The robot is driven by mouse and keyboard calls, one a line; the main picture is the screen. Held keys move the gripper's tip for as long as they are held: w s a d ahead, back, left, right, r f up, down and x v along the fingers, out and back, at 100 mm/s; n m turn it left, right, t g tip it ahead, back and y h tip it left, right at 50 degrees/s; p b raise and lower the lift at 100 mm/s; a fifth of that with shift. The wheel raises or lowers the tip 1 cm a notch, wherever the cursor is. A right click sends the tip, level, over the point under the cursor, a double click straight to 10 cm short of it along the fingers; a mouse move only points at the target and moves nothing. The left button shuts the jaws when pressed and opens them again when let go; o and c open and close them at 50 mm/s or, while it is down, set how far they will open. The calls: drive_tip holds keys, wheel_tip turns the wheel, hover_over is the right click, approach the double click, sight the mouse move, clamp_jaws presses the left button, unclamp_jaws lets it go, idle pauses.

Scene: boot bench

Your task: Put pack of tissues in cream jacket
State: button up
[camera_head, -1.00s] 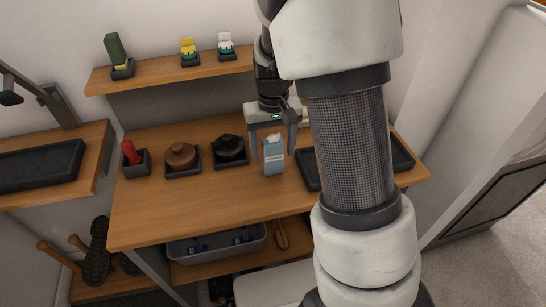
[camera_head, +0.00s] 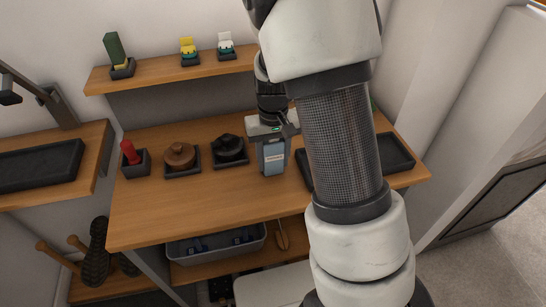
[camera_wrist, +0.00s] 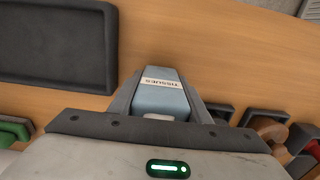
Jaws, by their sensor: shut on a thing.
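The pack of tissues (camera_head: 273,158) is a light blue box with a white label, standing upright on the wooden bench top. In the wrist view the pack (camera_wrist: 160,98) shows its label reading "TISSUES". My gripper (camera_head: 271,162) has come down over it from above, one finger on each side, and is shut on it. The fingers also show on both sides of the pack in the wrist view (camera_wrist: 160,100). No cream jacket can be made out in these frames. My arm hides part of the bench's right side.
A black tray (camera_head: 395,153) lies to the right, partly behind my arm. To the left stand a dark round item (camera_head: 229,148), a brown round tin (camera_head: 180,155) and a red item (camera_head: 129,151) in holders. A shelf (camera_head: 150,76) runs behind. The front bench top (camera_head: 200,205) is clear.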

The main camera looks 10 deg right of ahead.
sight(274, 143)
wheel_tip(274, 143, up, 10)
drive_tip(key=p, duration=0.2)
drive_tip(key=shift+s+r+p, duration=0.1)
drive_tip(key=shift+p, duration=0.3)
drive_tip(key=shift+s+r+p, duration=0.15)
drive_tip(key=shift+r+p, duration=0.05)
drive_tip(key=shift+p, duration=0.85)
drive_tip(key=p, duration=0.2)
drive_tip(key=shift+s+f+p, duration=0.25)
drive_tip(key=shift+p, duration=0.05)
drive_tip(key=shift+s+f+p, duration=0.15)
drive_tip(key=shift+f+p, duration=0.15)
drive_tip(key=shift+f, duration=0.15)
